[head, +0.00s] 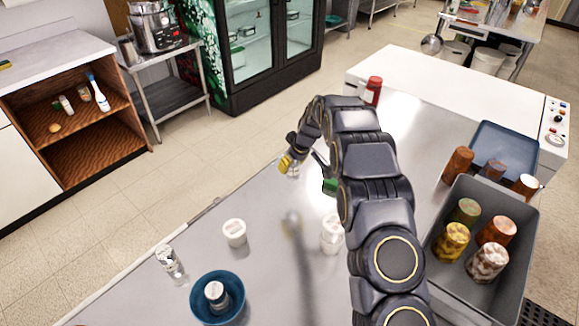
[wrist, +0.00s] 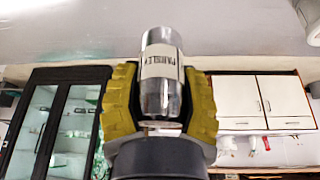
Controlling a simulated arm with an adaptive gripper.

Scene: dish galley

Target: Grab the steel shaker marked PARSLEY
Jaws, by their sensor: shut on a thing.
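The steel shaker (wrist: 161,90) carries a white label reading PARSLEY. In the wrist view it sits between the two yellow fingers of my gripper (wrist: 160,105), which is shut on it. In the head view my gripper (head: 290,164) is near the far left edge of the steel counter, and the shaker is mostly hidden there by the gripper. I cannot tell whether its base touches the counter.
A blue bowl (head: 204,314) holding a jar, a clear shaker (head: 168,259) and a white tub (head: 234,232) stand at the front. Another white tub (head: 331,238) stands beside my arm. A grey bin (head: 482,290) of several jars and a blue tray (head: 510,142) are right. A red bottle (head: 373,90) stands behind.

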